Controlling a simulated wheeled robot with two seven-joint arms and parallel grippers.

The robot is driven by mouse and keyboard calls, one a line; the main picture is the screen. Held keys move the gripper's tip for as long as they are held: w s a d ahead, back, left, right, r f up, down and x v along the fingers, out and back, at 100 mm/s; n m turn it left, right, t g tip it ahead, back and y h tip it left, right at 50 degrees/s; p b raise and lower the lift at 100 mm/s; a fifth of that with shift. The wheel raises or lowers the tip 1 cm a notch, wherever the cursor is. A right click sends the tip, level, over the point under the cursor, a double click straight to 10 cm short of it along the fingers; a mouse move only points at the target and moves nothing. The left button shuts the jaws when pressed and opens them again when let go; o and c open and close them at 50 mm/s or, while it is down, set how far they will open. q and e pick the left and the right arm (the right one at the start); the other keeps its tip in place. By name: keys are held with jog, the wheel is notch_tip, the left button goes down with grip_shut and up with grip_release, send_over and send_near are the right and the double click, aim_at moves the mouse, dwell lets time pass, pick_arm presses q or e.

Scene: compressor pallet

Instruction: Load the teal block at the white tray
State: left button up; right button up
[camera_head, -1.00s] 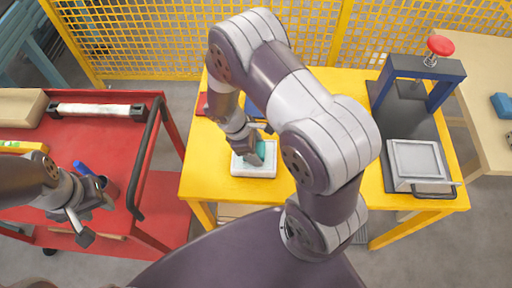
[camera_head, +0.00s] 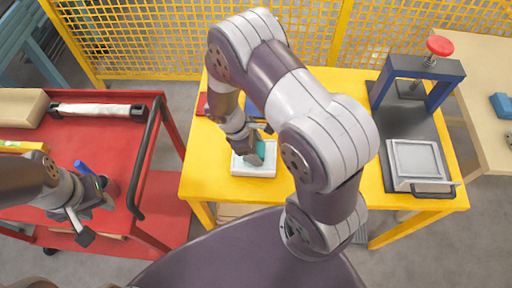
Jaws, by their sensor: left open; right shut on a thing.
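The teal block (camera_head: 261,149) is at the white tray (camera_head: 252,171) on the yellow table (camera_head: 215,184). My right gripper (camera_head: 256,160) reaches down over the tray and is shut on the block. The gripper hides part of the block, so I cannot tell whether the block touches the tray's floor. My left gripper (camera_head: 88,224) is open and empty over the red cart, at the left of the view.
The red cart (camera_head: 115,165) carries a rolled white item (camera_head: 95,110), a cardboard box (camera_head: 22,107) and a blue-handled thing (camera_head: 82,168). A blue press frame (camera_head: 422,66) and a grey framed plate (camera_head: 418,160) stand on the table's right side. My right arm hides the table's middle.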

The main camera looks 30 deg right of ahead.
jog(key=shift+r+p, duration=3.35)
jog(key=shift+r, duration=0.2)
jog(key=shift+f, duration=0.1)
